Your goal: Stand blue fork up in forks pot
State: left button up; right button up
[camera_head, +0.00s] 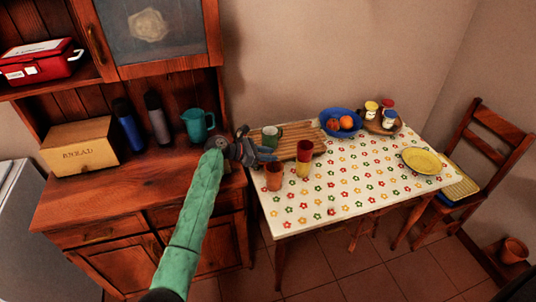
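My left arm, in a green sleeve, reaches up from the bottom of the head view. Its dark grey gripper (268,155) is over the left end of the table, close to the wooden board and the green mug. The bluish fingers are small and partly merge with what is behind them, so I cannot tell whether they hold anything. I cannot make out a blue fork. Several cups stand near the gripper: an orange cup (273,176), a yellow cup (303,163), a red cup (305,149) and a green mug (270,135). I cannot tell which is the forks pot.
The flowered table (350,192) has a wooden board (297,133), a blue fruit bowl (329,121), jars on a round board and a yellow plate (421,161). A cabinet with a bread box (82,147), bottles and teal jug (197,125) stands left. The table's front middle is clear.

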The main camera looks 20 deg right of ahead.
pick_arm(q)
jog(key=shift+a, duration=0.1)
pick_arm(e)
jog(key=shift+d+f, duration=0.1)
jog(key=shift+d, duration=0.05)
